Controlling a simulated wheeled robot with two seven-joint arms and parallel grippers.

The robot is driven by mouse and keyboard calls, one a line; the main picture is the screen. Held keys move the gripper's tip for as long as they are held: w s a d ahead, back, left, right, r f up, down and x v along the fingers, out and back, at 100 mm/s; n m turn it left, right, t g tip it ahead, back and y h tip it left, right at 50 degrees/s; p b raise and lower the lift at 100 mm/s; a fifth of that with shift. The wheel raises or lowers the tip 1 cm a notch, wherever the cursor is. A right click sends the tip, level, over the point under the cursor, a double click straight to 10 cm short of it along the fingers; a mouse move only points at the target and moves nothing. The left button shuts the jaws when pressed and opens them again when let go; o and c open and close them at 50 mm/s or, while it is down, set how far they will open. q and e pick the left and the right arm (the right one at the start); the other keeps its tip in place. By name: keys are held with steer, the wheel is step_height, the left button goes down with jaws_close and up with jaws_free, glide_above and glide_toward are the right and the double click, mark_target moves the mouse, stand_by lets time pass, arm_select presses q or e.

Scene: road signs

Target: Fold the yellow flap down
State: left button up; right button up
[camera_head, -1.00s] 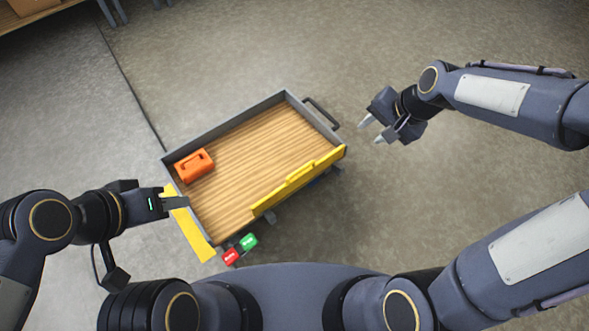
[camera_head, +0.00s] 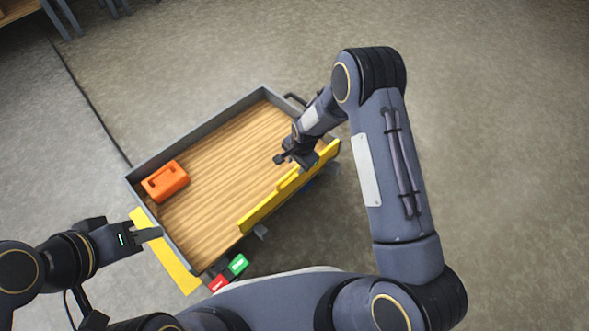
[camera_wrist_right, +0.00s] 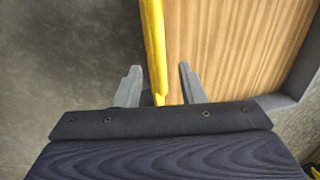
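A grey cart with a wooden bed (camera_head: 215,160) stands below me. A yellow flap (camera_head: 262,207) with a raised middle part runs along its near right side, standing up at the bed's edge. In the right wrist view the flap's edge (camera_wrist_right: 155,45) runs between the two fingers of my right gripper (camera_wrist_right: 158,82), which is open with a gap on either side. In the head view my right gripper (camera_head: 290,158) is over the flap's far part, its fingertips partly hidden. My left gripper (camera_head: 152,234) is at a second yellow panel (camera_head: 170,258) on the cart's left end; its finger opening is unclear.
An orange case (camera_head: 165,181) sits at the bed's left end. A red block (camera_head: 218,283) and a green block (camera_head: 238,264) are at the cart's near corner. A dark handle (camera_head: 293,99) is at the far end. The floor to the right is clear.

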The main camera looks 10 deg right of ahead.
mark_target(295, 170)
steer(key=shift+w+a+f+b, duration=0.1)
steer(key=shift+f+b, duration=0.1)
steer(key=shift+f, duration=0.55)
steer(key=shift+w+a+f+b, duration=0.1)
steer(key=shift+f+b, duration=0.05)
steer(key=shift+f, duration=0.6)
steer(key=shift+d, duration=0.1)
jaws_close()
